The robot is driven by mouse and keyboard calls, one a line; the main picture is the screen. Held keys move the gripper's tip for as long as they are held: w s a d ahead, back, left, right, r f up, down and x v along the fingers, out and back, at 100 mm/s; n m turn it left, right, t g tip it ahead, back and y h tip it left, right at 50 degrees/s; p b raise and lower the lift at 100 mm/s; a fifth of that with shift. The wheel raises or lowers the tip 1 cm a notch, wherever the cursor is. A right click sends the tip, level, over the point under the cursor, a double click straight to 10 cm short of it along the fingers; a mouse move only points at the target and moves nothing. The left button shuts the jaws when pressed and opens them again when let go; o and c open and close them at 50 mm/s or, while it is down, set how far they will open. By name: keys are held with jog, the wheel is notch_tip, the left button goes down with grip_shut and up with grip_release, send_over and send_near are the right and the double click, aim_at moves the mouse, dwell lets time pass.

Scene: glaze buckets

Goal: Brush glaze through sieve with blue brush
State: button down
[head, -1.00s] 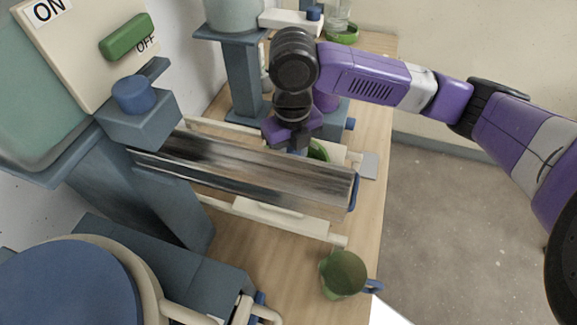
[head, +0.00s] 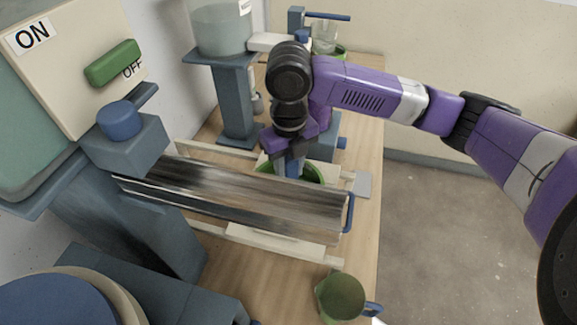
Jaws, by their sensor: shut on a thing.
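My gripper (head: 291,152) points down behind the long metal trough and is shut on a blue upright piece (head: 291,168), which looks like the handle of the blue brush. The lower end of the brush is hidden by the trough. Just under it is a round green rim (head: 314,174), partly covered by the trough and the gripper. I cannot tell whether this rim is the sieve or a bucket, or whether the brush touches it. No glaze can be made out inside.
The grey metal trough (head: 240,195) lies across the table in front of my gripper. A green jug (head: 340,297) stands at the table's front right. A panel with a green switch (head: 113,62) rises at left. A clear tank on a blue stand (head: 236,105) is behind.

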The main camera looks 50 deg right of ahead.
jog(key=shift+s+a+f, duration=0.1)
jog(key=shift+s+a, duration=0.55)
jog(key=shift+a, duration=0.35)
jog(key=shift+s+a+f, duration=0.1)
jog(key=shift+s+a, duration=0.55)
jog(key=shift+a, duration=0.3)
jog(key=shift+s+a, duration=0.65)
jog(key=shift+a, duration=0.35)
jog(key=shift+d, duration=0.1)
jog(key=shift+w+d+b, duration=0.3)
jog(key=shift+w+d, duration=0.15)
jog(key=shift+d, duration=0.65)
jog(key=shift+w+d+b, duration=0.25)
jog(key=shift+w+d, duration=0.2)
jog(key=shift+d, duration=0.7)
jog(key=shift+w+d+b, duration=0.3)
jog(key=shift+w+d, duration=0.15)
jog(key=shift+d, duration=0.65)
jog(key=shift+s+a+p, duration=0.15)
jog(key=shift+s+a, duration=0.2)
jog(key=shift+a, duration=0.85)
jog(key=shift+s+a+p, duration=0.15)
jog(key=shift+s+a, duration=0.15)
jog(key=shift+a, duration=0.9)
jog(key=shift+s+a+p, duration=0.15)
jog(key=shift+s+a, duration=0.2)
jog(key=shift+a, duration=0.85)
